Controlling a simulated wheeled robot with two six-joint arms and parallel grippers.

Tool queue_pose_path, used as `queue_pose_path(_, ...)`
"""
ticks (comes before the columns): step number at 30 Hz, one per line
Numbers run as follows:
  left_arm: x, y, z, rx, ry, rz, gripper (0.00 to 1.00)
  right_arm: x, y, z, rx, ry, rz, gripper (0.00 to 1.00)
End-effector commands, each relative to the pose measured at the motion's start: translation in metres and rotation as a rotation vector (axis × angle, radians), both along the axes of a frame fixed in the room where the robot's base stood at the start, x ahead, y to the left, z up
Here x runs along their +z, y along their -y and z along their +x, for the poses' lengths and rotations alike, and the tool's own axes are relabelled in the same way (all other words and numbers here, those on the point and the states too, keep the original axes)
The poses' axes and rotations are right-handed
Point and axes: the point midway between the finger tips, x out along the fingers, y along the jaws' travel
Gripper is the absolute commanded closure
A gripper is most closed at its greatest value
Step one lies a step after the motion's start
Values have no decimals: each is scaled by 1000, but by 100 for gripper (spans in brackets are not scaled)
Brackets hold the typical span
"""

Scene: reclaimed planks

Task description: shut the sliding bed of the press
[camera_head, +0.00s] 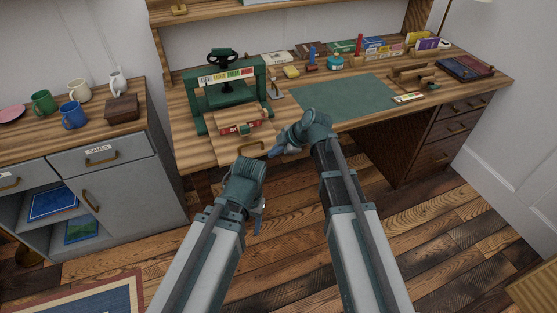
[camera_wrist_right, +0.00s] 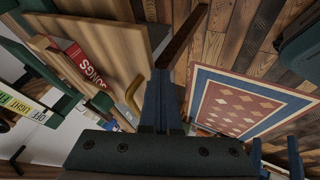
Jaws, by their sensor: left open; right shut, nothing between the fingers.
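The green press (camera_head: 198,102) stands on the left part of the desk, with a black handwheel (camera_head: 222,57) on top. Its wooden sliding bed (camera_head: 225,153) sticks out at the front and carries a red book marked SONGS (camera_head: 234,129). A brass handle (camera_head: 252,148) is on the bed's front; it also shows in the right wrist view (camera_wrist_right: 131,98). My right gripper (camera_head: 273,152) is shut and empty, just right of the handle; contact is unclear. My left gripper (camera_head: 259,222) is open and empty, lower, in front of the desk.
A green mat (camera_head: 343,98) lies right of the press, with small items behind it. A grey cabinet (camera_head: 118,185) with mugs and a wooden box (camera_head: 121,108) stands left. A rug (camera_head: 80,300) lies on the plank floor. The floor before the desk is clear.

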Motion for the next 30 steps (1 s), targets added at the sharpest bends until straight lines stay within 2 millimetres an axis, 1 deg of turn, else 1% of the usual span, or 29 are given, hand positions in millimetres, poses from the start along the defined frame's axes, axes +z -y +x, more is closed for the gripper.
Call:
queue_pose_path(1,0,0,0,0,0,0,38,0,-4,17,1,1,0,100)
queue_pose_path(9,0,0,0,0,0,0,38,0,-25,81,0,1,-1,100)
queue_pose_path(12,0,0,0,0,0,0,38,0,-32,103,0,1,-1,100)
queue_pose_path(15,0,0,0,0,0,0,38,0,-38,120,0,1,0,100)
queue_pose_path(18,0,0,0,0,0,0,38,0,-42,131,0,1,0,100)
queue_pose_path(21,0,0,0,0,0,0,38,0,-44,136,0,1,0,100)
queue_pose_path(30,0,0,0,0,0,0,38,1,-45,140,-3,6,2,100)
